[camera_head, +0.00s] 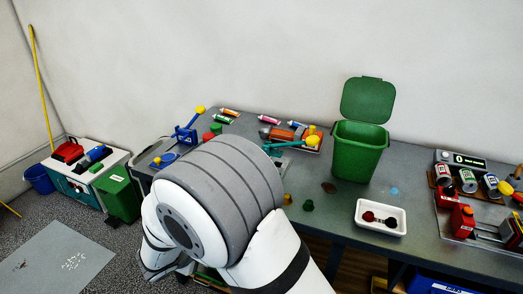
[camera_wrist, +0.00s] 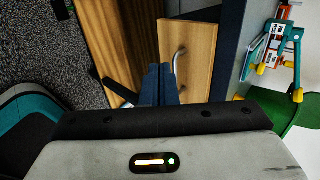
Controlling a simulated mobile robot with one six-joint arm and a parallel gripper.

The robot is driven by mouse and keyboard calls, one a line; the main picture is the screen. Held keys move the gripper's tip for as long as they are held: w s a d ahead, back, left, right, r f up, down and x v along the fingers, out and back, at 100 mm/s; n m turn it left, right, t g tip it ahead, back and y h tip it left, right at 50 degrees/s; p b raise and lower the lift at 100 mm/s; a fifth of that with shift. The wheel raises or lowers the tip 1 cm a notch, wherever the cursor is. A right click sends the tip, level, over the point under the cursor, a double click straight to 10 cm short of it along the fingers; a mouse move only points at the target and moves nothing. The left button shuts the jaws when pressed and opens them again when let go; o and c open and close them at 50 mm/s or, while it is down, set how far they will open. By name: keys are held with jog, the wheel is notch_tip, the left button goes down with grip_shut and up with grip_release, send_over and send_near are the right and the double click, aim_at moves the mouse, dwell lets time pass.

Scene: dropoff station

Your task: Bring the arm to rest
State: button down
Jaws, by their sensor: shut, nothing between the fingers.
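My gripper (camera_wrist: 160,85) shows in the wrist view with its two dark fingers together and nothing between them. It points toward a wooden cabinet front with a metal handle (camera_wrist: 178,62), beside a dark table edge. In the head view my arm's large white and grey joints fill the lower middle, and the gripper itself is hidden behind them.
A long grey table (camera_head: 432,240) runs along the wall. On it stand an open green bin (camera_head: 358,150), a white tray (camera_head: 361,222) with dark items, and several tools and cans. A small cabinet with a green box (camera_head: 118,194) and a blue bucket (camera_head: 38,179) stand left. Floor shows at lower left.

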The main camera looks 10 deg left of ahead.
jog(key=d+r+m+g+h, duration=0.15)
jog(key=d+r+m, duration=0.25)
jog(key=d+m, duration=0.45)
jog(key=w+d+r+m+g, duration=0.15)
jog(key=d+r+m, duration=0.25)
jog(key=d+m, duration=0.45)
jog(key=d+r+m+g+h, duration=0.1)
jog(key=d+r+m+g, duration=0.1)
jog(key=d+r+m, duration=0.5)
jog(key=s+d+r+m+y, duration=0.1)
jog(key=s+d+m, duration=0.5)
jog(key=m, duration=0.7)
jog(key=s+d+r+m+g+y, duration=0.1)
jog(key=s+d+m, duration=0.5)
jog(key=m, duration=0.8)
jog(key=d+r+y, duration=0.1)
jog(key=d+y, duration=0.1)
jog(key=shift+s+d+r+g+y+p, duration=0.2)
jog(key=shift+s+r+g+y+p, duration=0.1)
jog(key=shift+s+y+p, duration=0.1)
